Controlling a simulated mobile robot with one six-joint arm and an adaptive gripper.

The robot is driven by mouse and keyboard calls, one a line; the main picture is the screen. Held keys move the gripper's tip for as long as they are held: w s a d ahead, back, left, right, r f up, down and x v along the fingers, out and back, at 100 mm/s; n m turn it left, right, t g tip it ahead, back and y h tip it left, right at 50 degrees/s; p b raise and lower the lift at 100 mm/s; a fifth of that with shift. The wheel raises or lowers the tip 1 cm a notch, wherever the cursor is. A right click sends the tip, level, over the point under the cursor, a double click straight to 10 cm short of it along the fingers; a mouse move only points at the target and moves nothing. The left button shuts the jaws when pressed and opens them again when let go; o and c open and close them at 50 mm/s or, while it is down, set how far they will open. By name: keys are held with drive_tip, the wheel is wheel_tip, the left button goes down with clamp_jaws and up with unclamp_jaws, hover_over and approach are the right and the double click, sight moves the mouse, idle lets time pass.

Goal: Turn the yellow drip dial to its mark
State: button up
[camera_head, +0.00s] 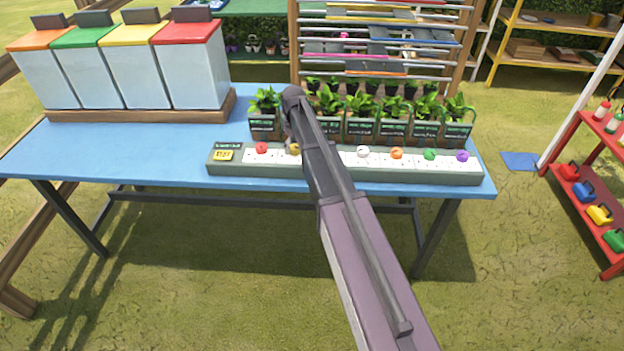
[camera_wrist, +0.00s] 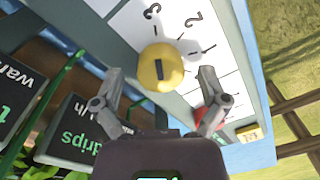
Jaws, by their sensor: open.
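The yellow drip dial (camera_wrist: 160,66) is a round knob with a dark pointer bar, on a white plate with printed numbers and tick lines. In the wrist view it sits just beyond and between the fingertips of my gripper (camera_wrist: 160,78), which is open, with a finger on either side. I cannot tell whether a finger touches it. In the head view the yellow dial (camera_head: 293,149) shows at the left edge of my arm, second from the left on the long grey dial strip (camera_head: 228,169). My gripper's fingers are hidden behind my arm there.
A red dial (camera_head: 262,148) is left of the yellow one; white, orange, green and purple dials are to the right. Potted plants with dark labels (camera_head: 425,131) stand behind the strip. Several lidded bins (camera_head: 190,65) stand at the back left of the blue table (camera_head: 120,145).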

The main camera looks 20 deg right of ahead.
sight(296, 147)
drive_tip(key=m, duration=0.3)
drive_tip(key=shift+m, duration=0.4)
drive_tip(key=m, duration=0.3)
drive_tip(key=shift+m, duration=0.4)
drive_tip(key=m, duration=0.3)
drive_tip(key=shift+m, duration=0.4)
drive_tip(key=m, duration=0.4)
wheel_tip(296, 147, up, 14)
drive_tip(key=p, duration=1.4)
drive_tip(key=s+f+n+b, duration=0.3)
drive_tip(key=s+n, duration=0.1)
drive_tip(key=s, duration=1)
drive_tip(key=s+f+n+b, duration=0.3)
drive_tip(key=s, duration=1.2)
drive_tip(key=shift+s+f+n+b, duration=0.15)
drive_tip(key=shift+f+n+b, duration=0.15)
drive_tip(key=shift+n, duration=0.1)
